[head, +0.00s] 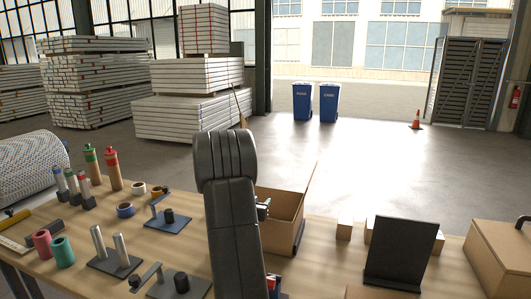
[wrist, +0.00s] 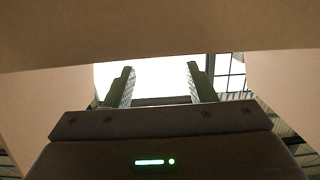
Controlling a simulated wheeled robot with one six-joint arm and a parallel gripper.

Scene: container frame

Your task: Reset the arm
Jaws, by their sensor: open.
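My gripper (wrist: 162,84) is open in the wrist view, its two dark fingers apart with nothing between them. Tan cardboard-like surfaces (wrist: 150,35) fill the top and sides of that view, and bright light shows past the fingertips. In the head view my dark arm rises in the middle foreground over the table. It covers part of the open cardboard box (head: 284,208). A small grey part shows between my arm and the box; I cannot tell whether it is my gripper.
The wooden table (head: 190,205) holds bottles, tape rolls and dark fixtures (head: 115,262) on the left. A dark stand (head: 397,250), small wooden blocks (head: 344,229) and a closed brown box (head: 500,256) are on the right. Open floor lies beyond.

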